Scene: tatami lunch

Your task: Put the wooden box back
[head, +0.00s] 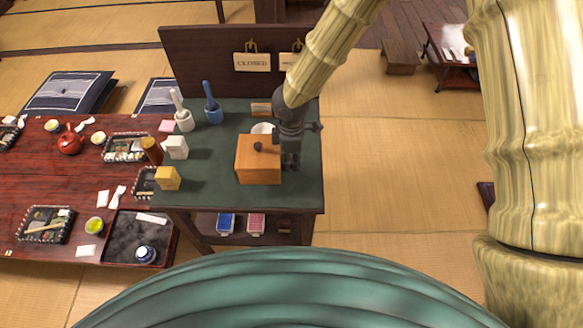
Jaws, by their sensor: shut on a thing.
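The wooden box (258,170) is an orange-brown block with a small dark knob on its upper side. It is at the right part of a dark green-topped stand (210,192). My gripper (289,164) is at the box's right side, pointing down, and is shut on it. The fingers are dark and partly merge with the box's edge. I cannot tell whether the box rests on the top or is held slightly above it.
A white bowl (263,128) is behind the box. Mortars with white (184,120) and blue (213,111) pestles, a white container (176,147) and a yellow block (167,178) stand left. A back panel (200,70) carries hanging signs. A red low table (70,180) adjoins left.

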